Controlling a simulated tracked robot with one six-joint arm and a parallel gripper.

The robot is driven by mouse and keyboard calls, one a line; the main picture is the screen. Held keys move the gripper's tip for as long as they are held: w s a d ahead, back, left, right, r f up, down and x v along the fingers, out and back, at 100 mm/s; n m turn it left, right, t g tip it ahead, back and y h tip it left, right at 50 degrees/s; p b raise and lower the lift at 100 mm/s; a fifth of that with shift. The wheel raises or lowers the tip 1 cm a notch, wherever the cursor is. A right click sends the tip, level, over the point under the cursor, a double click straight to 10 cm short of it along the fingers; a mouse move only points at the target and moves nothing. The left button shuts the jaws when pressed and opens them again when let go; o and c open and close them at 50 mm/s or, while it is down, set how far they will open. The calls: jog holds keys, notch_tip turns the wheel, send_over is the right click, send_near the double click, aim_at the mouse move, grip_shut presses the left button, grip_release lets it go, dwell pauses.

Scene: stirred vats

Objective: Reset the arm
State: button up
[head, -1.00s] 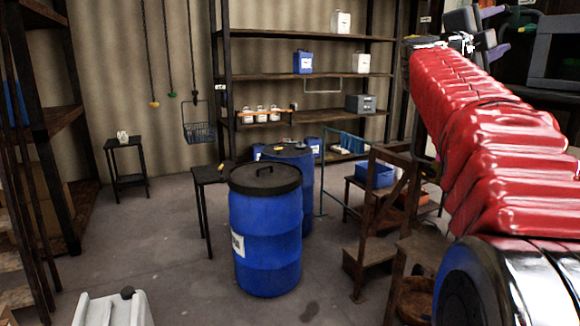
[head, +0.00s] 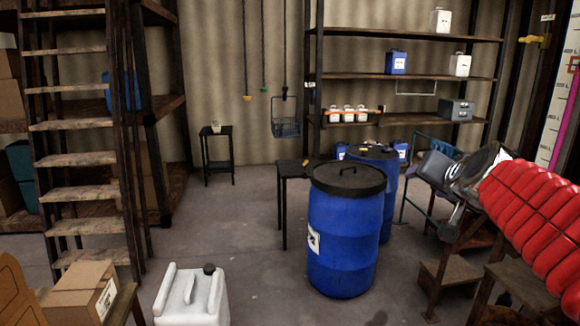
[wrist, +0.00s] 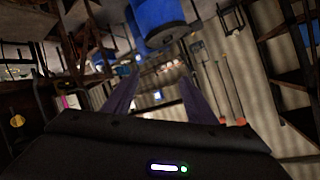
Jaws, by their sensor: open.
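My arm in its red ribbed sleeve (head: 535,205) comes in from the right edge of the head view and reaches forward. Its dark and silver wrist end is in front of the wooden steps and the back shelf. In the wrist view my gripper (wrist: 158,88) shows two dark purple fingers spread apart, with nothing between them. The wrist picture is upside down, with the blue barrel (wrist: 158,22) at its top. In the head view the same blue barrel (head: 343,240), with a black lid, stands left of the arm, apart from it.
A second blue barrel (head: 388,205) stands behind the first. A white canister (head: 192,300) is at the front, beside a cardboard box (head: 80,292). A ladder (head: 85,130) stands left. Wooden steps (head: 440,275) are below the arm.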

jog(key=s+a+f+n+g, duration=0.2)
jog(key=s+a+f, duration=0.2)
jog(key=s+f, duration=0.3)
jog(key=s+a+f+n+g+y, duration=0.1)
jog(key=s+a+f+n+g, duration=0.2)
jog(key=s+a+f, duration=0.2)
jog(key=s+a+f+n+g, duration=0.2)
jog(key=s+a+f, duration=0.2)
jog(key=s+f, duration=0.6)
jog(key=s, duration=0.4)
jog(key=shift+s+a+f+n+y, duration=0.25)
jog(key=shift+a+n+y, duration=0.05)
jog(key=shift+a+y, duration=0.1)
